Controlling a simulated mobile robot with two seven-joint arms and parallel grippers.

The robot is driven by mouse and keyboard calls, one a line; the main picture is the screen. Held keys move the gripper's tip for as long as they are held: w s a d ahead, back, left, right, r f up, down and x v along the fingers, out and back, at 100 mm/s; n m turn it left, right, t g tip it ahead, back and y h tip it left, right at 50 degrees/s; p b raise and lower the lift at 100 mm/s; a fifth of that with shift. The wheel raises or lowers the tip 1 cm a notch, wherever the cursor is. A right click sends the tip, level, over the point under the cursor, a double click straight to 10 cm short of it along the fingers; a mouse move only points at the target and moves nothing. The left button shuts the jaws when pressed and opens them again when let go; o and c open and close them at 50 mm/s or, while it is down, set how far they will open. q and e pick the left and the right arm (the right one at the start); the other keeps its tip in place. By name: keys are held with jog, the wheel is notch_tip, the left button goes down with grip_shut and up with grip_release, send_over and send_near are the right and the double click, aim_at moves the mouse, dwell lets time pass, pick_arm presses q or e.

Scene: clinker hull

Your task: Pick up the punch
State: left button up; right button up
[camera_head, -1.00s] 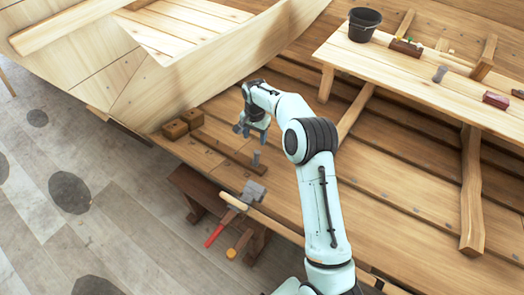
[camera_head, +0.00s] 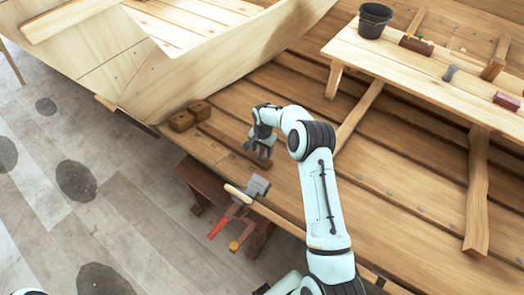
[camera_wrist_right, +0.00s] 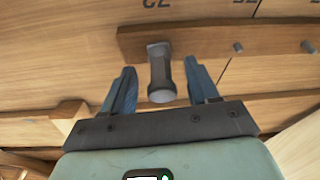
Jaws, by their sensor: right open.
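The grey punch (camera_wrist_right: 160,74), a short cylinder with wider ends, stands on the brown wooden strip in the right wrist view. My right gripper (camera_wrist_right: 160,66) is open, with one blue-grey finger on each side of the punch. Small gaps show between the fingers and the punch, so it is not gripped. In the head view my right gripper (camera_head: 262,150) points down over the strip (camera_head: 225,148) and hides most or all of the punch. My left gripper is not in view.
Two brown wooden blocks (camera_head: 190,115) sit left of the gripper. A hammer (camera_head: 248,190) and a red-handled tool (camera_head: 222,222) lie at the plank edge. A plank bench (camera_head: 400,75) with a black bucket (camera_head: 374,20) stands at the upper right.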

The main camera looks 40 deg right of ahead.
jog(key=shift+w+f, duration=0.1)
jog(key=shift+f, duration=0.5)
grip_shut()
jog(key=shift+r, duration=0.1)
